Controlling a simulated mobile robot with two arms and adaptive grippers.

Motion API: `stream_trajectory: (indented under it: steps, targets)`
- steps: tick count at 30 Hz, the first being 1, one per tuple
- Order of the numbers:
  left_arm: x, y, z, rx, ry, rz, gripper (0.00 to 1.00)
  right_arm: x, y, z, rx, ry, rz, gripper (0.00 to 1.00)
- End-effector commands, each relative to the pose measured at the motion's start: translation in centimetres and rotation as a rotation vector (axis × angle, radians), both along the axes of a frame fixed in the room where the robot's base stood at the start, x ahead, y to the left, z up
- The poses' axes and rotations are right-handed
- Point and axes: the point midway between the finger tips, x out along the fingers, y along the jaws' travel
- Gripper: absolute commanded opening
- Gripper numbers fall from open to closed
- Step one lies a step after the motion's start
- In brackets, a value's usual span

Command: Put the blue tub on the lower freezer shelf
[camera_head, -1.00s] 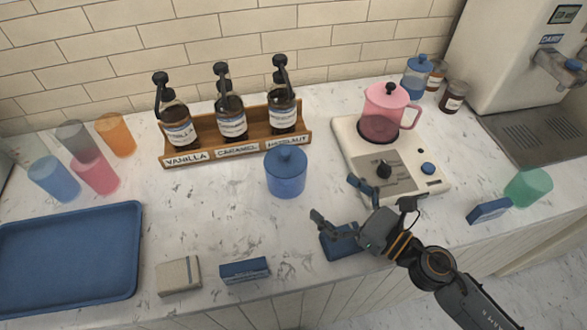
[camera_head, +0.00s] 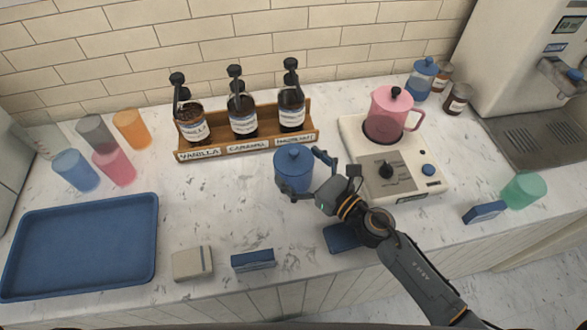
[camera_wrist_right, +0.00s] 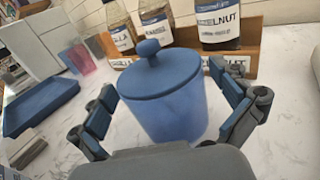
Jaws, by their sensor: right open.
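The blue tub (camera_head: 293,170) stands upright on the marble counter in front of the syrup rack, with its knobbed lid on. It also shows in the right wrist view (camera_wrist_right: 165,108), between the two fingers. My right gripper (camera_head: 308,174) is open, with one finger on each side of the tub; the wrist view shows a gap between the right finger and the tub, and the left finger is close to its side. I cannot tell whether that finger touches. My left gripper is not in view. No freezer shelf can be made out in these views.
A wooden rack (camera_head: 240,147) with syrup bottles stands behind the tub. A pink pot (camera_head: 386,116) sits on a scale-like base (camera_head: 408,185) to the right. A blue tray (camera_head: 80,245) and several cups are on the left. Small boxes lie along the front edge.

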Motion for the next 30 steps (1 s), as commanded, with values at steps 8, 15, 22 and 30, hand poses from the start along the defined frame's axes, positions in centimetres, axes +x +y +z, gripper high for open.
stream_trajectory:
  steps: [8, 15, 22, 30]
  targets:
    - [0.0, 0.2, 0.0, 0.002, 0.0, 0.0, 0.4, -0.1, 0.0, 0.0, 0.0, 0.0, 0.0, 0.67]
    - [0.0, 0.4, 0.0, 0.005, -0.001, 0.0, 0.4, 0.0, 0.0, 0.1, 0.002, -0.002, 0.0, 0.38]
    - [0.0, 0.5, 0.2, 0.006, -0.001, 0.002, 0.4, 0.0, 0.0, 0.5, -0.001, -0.004, 0.001, 0.38]
    - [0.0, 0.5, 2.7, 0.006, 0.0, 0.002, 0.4, -0.7, 0.1, 4.8, -0.003, -0.006, 0.005, 0.38]
